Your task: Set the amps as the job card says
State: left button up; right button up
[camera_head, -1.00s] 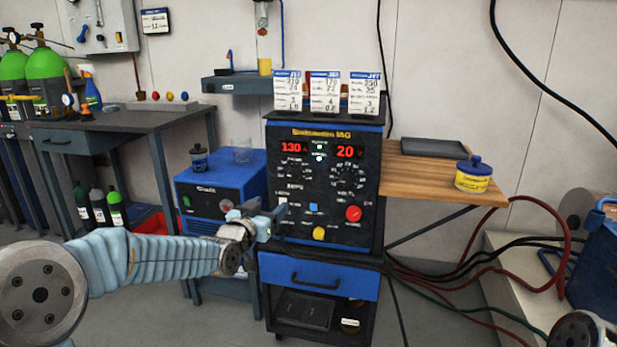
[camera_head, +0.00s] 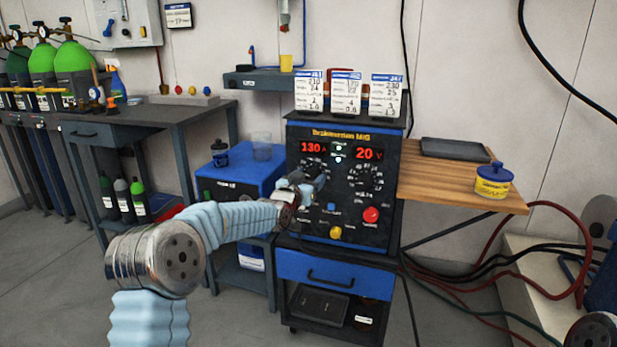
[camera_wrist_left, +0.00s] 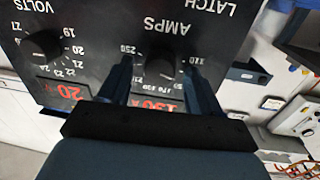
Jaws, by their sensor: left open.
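The welding machine (camera_head: 392,215) has a dark front panel with a red amps display (camera_head: 313,148) reading 130 and a volts display (camera_head: 368,153) reading 20. Three job cards (camera_head: 346,93) stand on top; their small print is mostly too blurred to read surely. My left gripper (camera_head: 316,176) is at the amps dial, mostly hiding it in the head view. In the left wrist view, the black AMPS knob (camera_wrist_left: 160,66) sits between the two open fingers (camera_wrist_left: 161,76), with a gap visible beside it. The volts knob (camera_wrist_left: 42,46) is beside it. My right gripper is not in view.
A wooden side shelf (camera_head: 450,185) holds a dark tray (camera_head: 455,149) and a blue-lidded tub (camera_head: 493,180). A red knob (camera_head: 371,215) and a yellow knob (camera_head: 336,232) sit lower on the panel. A blue unit (camera_head: 235,175) stands left, and hoses (camera_head: 540,225) run at right.

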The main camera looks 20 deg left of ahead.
pick_arm(q)
jog(key=c, duration=1)
jog(key=shift+f+m+b, duration=0.15)
jog(key=shift+m+b, duration=1.45)
jog(key=shift+b, duration=0.25)
jog(key=shift+c, duration=0.2)
jog(key=m+b, duration=0.3)
jog(key=m, duration=0.1)
jog(key=shift+d+y, duration=0.1)
jog(key=shift+y, duration=0.3)
jog(key=m+b, duration=0.2)
jog(key=m, duration=0.1)
jog(key=shift+d+m+g, duration=0.1)
jog(key=shift+m+g, duration=0.3)
jog(key=m+y+b, duration=0.1)
jog(key=m+b, duration=0.1)
jog(key=m, duration=0.1)
jog(key=m+b, duration=0.1)
jog(key=m, duration=0.3)
jog(key=shift+d+y+b, duration=0.1)
jog(key=shift+y+b, duration=0.2)
jog(key=shift+b, duration=0.1)
jog(key=shift+m+b, duration=0.5)
jog(key=shift+m, duration=1.5)
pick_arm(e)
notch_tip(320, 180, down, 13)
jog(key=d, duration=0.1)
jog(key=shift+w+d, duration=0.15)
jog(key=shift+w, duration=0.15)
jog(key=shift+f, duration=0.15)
